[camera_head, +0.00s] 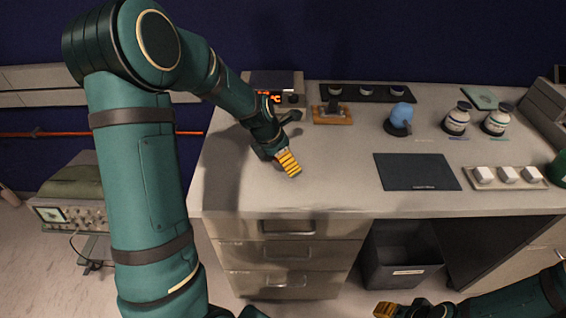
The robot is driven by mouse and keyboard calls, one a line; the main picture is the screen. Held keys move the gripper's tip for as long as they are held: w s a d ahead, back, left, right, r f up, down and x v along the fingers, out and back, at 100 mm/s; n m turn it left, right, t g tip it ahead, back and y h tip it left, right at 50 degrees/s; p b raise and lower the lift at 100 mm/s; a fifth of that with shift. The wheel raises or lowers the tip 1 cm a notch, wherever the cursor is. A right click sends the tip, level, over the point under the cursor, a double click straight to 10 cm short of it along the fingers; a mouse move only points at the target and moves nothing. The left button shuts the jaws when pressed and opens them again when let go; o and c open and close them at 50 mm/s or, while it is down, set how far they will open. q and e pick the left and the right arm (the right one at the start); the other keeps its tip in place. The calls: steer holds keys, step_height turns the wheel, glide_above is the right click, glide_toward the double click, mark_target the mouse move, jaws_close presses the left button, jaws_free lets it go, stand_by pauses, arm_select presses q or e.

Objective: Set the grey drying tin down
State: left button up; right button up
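My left gripper (288,164) has yellow ribbed fingers and points down over the left part of the grey worktop (345,165). Its fingers overlap in this view, so I cannot tell the gap between them, and no tin shows clearly in them. Three small round pale-topped containers stand in a row on a dark mat (350,97) at the back; I cannot tell whether one is the drying tin. My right gripper (386,309) is low at the bottom edge, in front of the cabinet, partly cut off, with no object visible in it.
A device with an orange display (270,97) and a wooden stand (328,118) are behind my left gripper. A blue round object (402,114), two labelled jars (457,119), a dark mat (417,172) and a tray of white blocks (524,184) are right. The front centre worktop is clear.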

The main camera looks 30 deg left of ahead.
arm_select(q)
steer(key=c, duration=1.4)
steer(key=shift+o, duration=0.2)
